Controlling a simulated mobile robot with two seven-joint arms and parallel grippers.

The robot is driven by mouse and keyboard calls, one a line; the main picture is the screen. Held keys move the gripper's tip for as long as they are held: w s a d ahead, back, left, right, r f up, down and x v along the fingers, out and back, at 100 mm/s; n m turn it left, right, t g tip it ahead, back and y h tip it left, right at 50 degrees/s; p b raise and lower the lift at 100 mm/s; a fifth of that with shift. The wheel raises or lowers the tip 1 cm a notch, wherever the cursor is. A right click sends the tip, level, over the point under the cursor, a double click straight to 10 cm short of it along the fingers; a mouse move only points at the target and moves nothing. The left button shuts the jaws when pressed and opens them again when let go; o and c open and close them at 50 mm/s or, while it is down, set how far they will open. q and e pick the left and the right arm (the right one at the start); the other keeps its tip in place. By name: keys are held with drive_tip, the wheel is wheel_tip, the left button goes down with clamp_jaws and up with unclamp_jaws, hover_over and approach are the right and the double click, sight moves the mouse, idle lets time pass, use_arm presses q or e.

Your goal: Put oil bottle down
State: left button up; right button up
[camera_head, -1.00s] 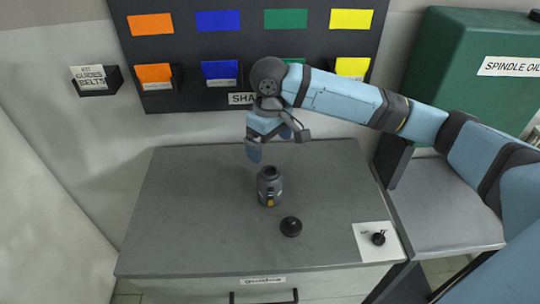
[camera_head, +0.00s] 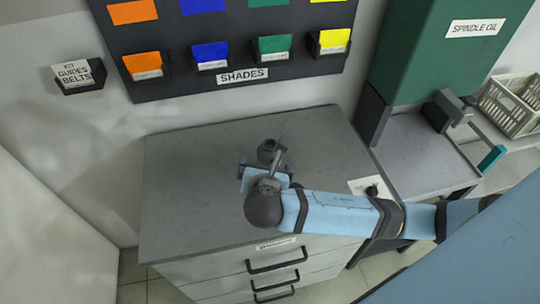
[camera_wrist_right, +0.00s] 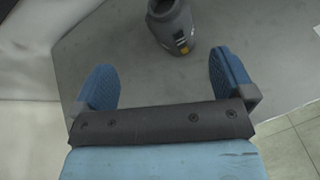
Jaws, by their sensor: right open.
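The oil bottle (camera_head: 268,150), a dark grey bottle with an open dark neck, stands upright on the grey cabinet top. In the right wrist view the bottle (camera_wrist_right: 172,25) shows at the top, its lower body with a small yellow mark, just beyond the fingertips. My right gripper (camera_head: 264,170) is over the cabinet top, on the near side of the bottle. Its two blue fingers are spread wide and nothing is between them in the right wrist view (camera_wrist_right: 165,80). The gripper and wrist hide the bottle's lower part in the head view. My left gripper is not in view.
The cabinet top (camera_head: 185,190) is clear on the left. A white card (camera_head: 358,186) with a small black part (camera_head: 372,191) lies at its right edge. A green spindle oil unit (camera_head: 425,50) stands right.

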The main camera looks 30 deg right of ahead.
sight(270, 149)
drive_tip(key=w+d, duration=0.1)
drive_tip(key=w+d+f+n, duration=0.1)
drive_tip(key=w, duration=0.1)
drive_tip(key=w+d+f+n+h, duration=0.1)
drive_tip(key=w, duration=0.1)
drive_tip(key=shift+d+t+p, duration=0.3)
drive_tip(key=shift+t+p, duration=0.05)
drive_tip(key=shift+t, duration=0.05)
drive_tip(key=shift+f+p+x, duration=0.2)
drive_tip(key=shift+p+x, duration=0.25)
drive_tip(key=shift+x, duration=2.3)
drive_tip(key=shift+s, duration=0.15)
drive_tip(key=shift+c, duration=0.2)
drive_tip(key=c, duration=1.6)
drive_tip(key=shift+o, duration=0.2)
wheel_tip(270, 149, up, 20)
